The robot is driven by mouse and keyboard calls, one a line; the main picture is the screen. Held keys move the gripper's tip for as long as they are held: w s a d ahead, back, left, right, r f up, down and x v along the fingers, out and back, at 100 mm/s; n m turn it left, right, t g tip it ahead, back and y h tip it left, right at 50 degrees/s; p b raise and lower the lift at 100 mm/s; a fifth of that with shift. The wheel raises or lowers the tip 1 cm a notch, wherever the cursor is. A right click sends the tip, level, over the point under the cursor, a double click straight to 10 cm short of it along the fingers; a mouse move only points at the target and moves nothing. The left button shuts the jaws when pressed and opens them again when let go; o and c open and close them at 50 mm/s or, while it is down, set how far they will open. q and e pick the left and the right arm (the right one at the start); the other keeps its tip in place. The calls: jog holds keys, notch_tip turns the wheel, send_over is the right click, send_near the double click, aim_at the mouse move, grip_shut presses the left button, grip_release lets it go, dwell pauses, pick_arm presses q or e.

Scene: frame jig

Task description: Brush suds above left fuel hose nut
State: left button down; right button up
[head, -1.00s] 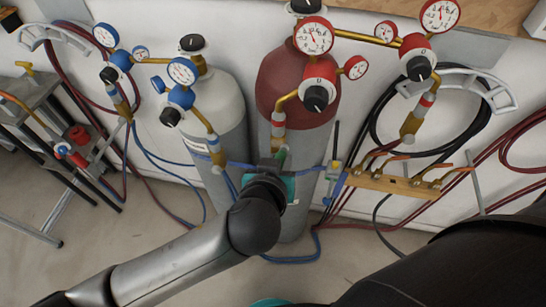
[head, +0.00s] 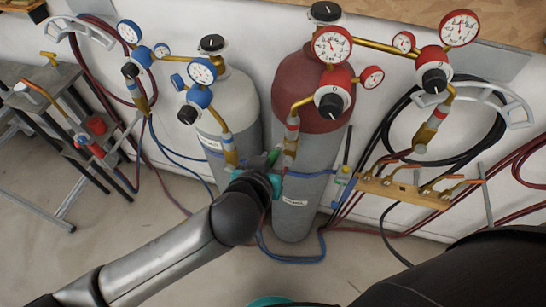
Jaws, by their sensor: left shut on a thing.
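The left fuel hose nut appears to be the brass fitting (head: 290,148) hanging below the red regulator (head: 333,92) of the dark red-topped cylinder (head: 304,88). My left gripper (head: 270,172), dark with teal parts, is in front of the cylinders, just below and left of that fitting. It is shut on a slim green thing (head: 273,156), seemingly the brush, which points up beside the fitting. Its tip looks close to the brass; I cannot tell whether they touch. My fingers are mostly hidden behind my wrist. No suds can be made out.
A grey cylinder (head: 236,90) with blue regulators stands to the left. A wooden rail (head: 400,189) with brass valves is at right, below a second red regulator (head: 435,75). Hoses hang around it. A metal stand (head: 45,100) is at far left.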

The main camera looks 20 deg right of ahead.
pick_arm(q)
jog(key=shift+s+a+p, duration=0.35)
jog(key=shift+s+a, duration=0.2)
jog(key=shift+s, duration=0.25)
jog(key=shift+s+a+p, duration=0.4)
jog(key=shift+s+a, duration=0.2)
jog(key=shift+s, duration=0.25)
jog(key=shift+s+a+p, duration=0.35)
jog(key=shift+s+a, duration=0.2)
jog(key=shift+s, duration=0.25)
jog(key=shift+s+a+p, duration=0.15)
jog(key=shift+s+a, duration=0.3)
jog(key=shift+s, duration=0.2)
jog(key=shift+s+a+p, duration=0.15)
jog(key=shift+s+a, duration=0.25)
jog(key=shift+s, duration=0.2)
jog(key=shift+w+d+r+p, duration=0.1)
jog(key=shift+w+d, duration=0.45)
jog(key=shift+w, duration=0.2)
jog(key=shift+w+d+f+p, duration=0.15)
jog(key=shift+w+d, duration=0.35)
jog(key=shift+w, duration=0.3)
jog(key=shift+w+d+r+p, duration=0.1)
jog(key=shift+w+d+r, duration=0.05)
jog(key=shift+w+d, duration=0.75)
jog(key=shift+w, duration=0.2)
jog(key=shift+w+d, duration=0.2)
jog(key=shift+w, duration=0.25)
jog(key=shift+w+d, duration=0.45)
jog(key=shift+w, duration=0.25)
